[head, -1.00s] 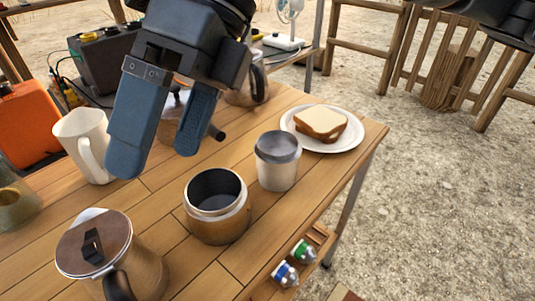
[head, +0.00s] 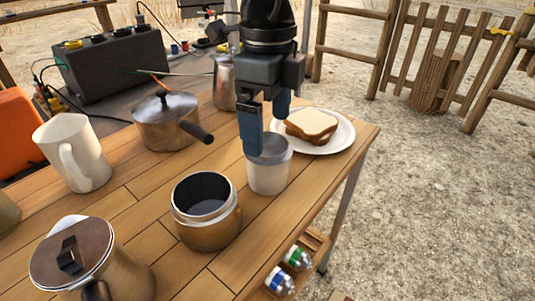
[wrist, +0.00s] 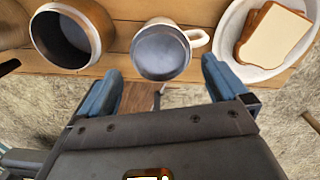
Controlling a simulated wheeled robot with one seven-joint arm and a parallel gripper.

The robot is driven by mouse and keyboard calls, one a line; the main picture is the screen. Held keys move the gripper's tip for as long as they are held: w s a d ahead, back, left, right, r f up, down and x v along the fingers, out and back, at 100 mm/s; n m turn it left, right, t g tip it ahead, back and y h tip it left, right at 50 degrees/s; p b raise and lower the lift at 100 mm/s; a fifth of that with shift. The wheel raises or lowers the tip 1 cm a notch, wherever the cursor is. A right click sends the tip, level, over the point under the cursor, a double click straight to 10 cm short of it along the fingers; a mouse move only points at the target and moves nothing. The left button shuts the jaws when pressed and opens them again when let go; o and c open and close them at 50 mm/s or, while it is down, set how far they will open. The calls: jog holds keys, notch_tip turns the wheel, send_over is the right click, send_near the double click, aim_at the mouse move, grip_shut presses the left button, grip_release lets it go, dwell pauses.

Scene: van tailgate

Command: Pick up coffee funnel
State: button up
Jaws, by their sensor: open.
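A grey metal cup-like piece, which I take to be the coffee funnel (head: 268,149), sits upright in the top of a white mug (head: 268,180) near the table's right edge. In the wrist view the funnel (wrist: 160,52) shows its round hollow top, and the mug's handle (wrist: 199,37) points right. My gripper (head: 268,136) is open, pointing down over the funnel. In the head view one finger overlaps the funnel's left rim and the other is behind it. I cannot tell whether either touches. In the wrist view the funnel lies ahead of the open fingers (wrist: 160,78).
An open moka pot base (head: 206,212) stands left of the mug, and its lidded top (head: 85,262) is nearer. A plate (head: 345,138) with a sandwich (head: 311,124) is close on the right. A saucepan (head: 166,125), metal pitcher (head: 224,84) and white jug (head: 72,150) stand behind.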

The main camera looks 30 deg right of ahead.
jog(key=shift+f, duration=1.25)
jog(key=shift+c, duration=0.4)
jog(key=c, duration=1)
